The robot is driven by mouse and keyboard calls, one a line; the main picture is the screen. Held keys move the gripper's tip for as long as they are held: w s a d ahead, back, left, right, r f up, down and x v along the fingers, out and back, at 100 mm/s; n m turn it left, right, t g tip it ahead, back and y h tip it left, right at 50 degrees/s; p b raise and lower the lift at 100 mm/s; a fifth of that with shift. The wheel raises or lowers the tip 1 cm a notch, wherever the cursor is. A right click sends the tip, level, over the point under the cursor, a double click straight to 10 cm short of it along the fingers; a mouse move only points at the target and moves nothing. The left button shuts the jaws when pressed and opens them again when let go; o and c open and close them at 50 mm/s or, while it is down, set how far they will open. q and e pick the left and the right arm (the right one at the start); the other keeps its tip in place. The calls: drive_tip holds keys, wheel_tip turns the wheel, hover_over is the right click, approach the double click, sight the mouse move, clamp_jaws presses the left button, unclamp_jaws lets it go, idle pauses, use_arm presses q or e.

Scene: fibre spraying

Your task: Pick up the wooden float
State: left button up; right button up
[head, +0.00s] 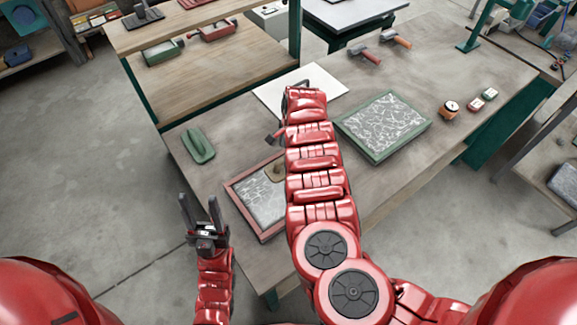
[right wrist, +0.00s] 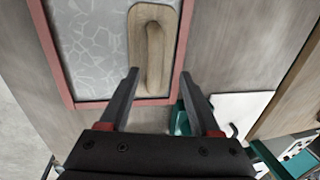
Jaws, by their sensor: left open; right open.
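The wooden float (right wrist: 154,45), a tan board with a raised handle, lies on a grey patterned panel in a red frame (head: 235,203). In the head view only part of the float (head: 274,172) shows beside my right arm. In the right wrist view my right gripper (right wrist: 159,74) is open, its fingertips on either side of the handle's near end. The jaws look empty; I cannot tell how high they are above the float. My left gripper (head: 199,203) is open and empty by the table's left edge.
A green float (head: 198,145) lies at the table's left. A white sheet (head: 322,80) lies behind my right arm.

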drive_tip(key=shift+w+a+f+b, duration=0.1)
drive_tip(key=shift+w+f+b, duration=0.05)
drive_tip(key=shift+f+b, duration=1.35)
drive_tip(key=shift+w+f+b, duration=0.1)
drive_tip(key=shift+f+b, duration=1.25)
drive_tip(key=shift+f, duration=0.25)
drive_tip(key=shift+r, duration=0.15)
drive_tip(key=shift+c, duration=0.5)
clamp_jaws()
